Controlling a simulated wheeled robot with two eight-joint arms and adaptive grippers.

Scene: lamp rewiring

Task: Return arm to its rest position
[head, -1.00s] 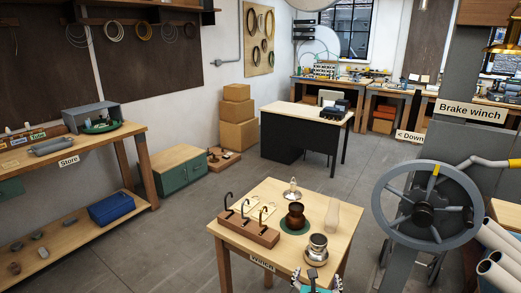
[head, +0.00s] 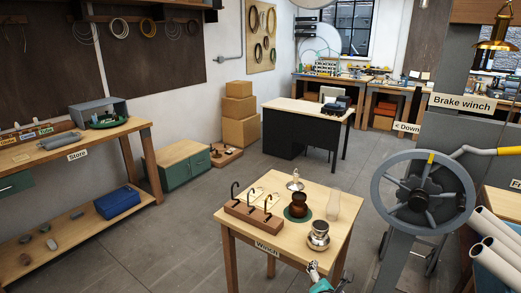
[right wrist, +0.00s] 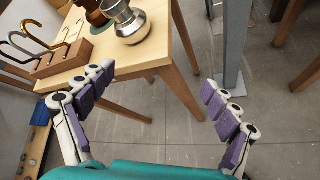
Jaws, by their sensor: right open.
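My right gripper (right wrist: 155,100) is open and empty in the right wrist view, its purple-padded fingers spread wide. It is in front of the winch table's near edge, with floor and a table leg between the fingers. In the head view only a small part of this gripper (head: 318,275) shows at the bottom, by the table's front right corner. My left gripper is not in view. The small wooden winch table (head: 270,230) holds a wooden block with hooks (head: 252,213), a brown pot (head: 299,204) on a green mat, and a silver metal piece (head: 318,234).
A brake winch wheel (head: 422,192) on a grey post stands right of the table, with pale pipes (head: 495,245) beyond it. A clear glass chimney (head: 333,206) and a small metal piece (head: 295,181) are on the table.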

